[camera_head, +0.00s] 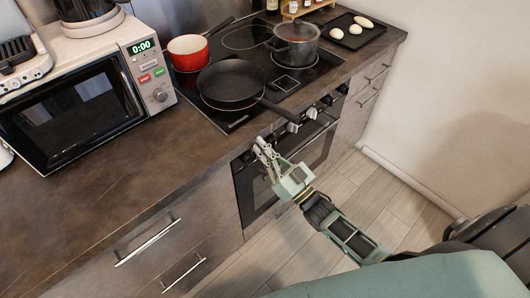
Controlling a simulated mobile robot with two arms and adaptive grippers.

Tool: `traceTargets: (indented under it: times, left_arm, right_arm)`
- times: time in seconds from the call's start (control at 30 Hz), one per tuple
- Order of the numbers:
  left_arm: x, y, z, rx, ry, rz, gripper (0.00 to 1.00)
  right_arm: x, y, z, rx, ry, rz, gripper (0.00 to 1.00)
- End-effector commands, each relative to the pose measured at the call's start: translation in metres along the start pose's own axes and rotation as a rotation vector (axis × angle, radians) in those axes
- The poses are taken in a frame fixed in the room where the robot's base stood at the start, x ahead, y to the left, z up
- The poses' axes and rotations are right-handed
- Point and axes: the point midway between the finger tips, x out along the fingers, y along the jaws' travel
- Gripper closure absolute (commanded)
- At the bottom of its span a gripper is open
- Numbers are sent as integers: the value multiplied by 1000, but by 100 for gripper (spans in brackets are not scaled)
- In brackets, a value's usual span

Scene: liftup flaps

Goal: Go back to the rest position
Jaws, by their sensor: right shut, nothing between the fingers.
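My right gripper (264,150) is shut and empty. It is at the front of the oven (291,172), just below the counter's front edge, near the oven's control knobs. I cannot tell whether its fingertips touch the oven front. Its arm comes in from the lower right of the head view. My left gripper does not show in this view.
A black frying pan (231,83), a red pot (188,52) and a grey pot (296,42) stand on the cooktop. The pan's handle reaches over the front edge near my gripper. A microwave (84,99) stands at left. The floor (385,200) at right is clear.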

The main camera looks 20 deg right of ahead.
Motion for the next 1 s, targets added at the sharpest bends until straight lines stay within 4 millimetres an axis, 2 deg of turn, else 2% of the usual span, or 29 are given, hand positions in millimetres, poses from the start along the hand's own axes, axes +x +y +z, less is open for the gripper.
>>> traceTargets:
  times: [0.1,0.33,0.5,0.77,0.87,0.97,1.0]
  left_arm:
    - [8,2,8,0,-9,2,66]
    - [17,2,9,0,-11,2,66]
    - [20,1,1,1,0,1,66]
    - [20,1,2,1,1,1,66]
    - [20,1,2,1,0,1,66]
    - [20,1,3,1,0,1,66]
    - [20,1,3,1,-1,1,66]
  right_arm:
    - [-33,-1,4,1,-7,-1,100]
    - [-79,-1,2,1,-3,-1,100]
    - [-96,0,1,0,-1,0,100]
    - [-101,0,1,0,-5,1,100]
    - [-106,2,20,-3,-56,19,100]
    - [-124,8,63,-10,-182,58,100]
    - [-135,9,87,-11,-252,79,100]
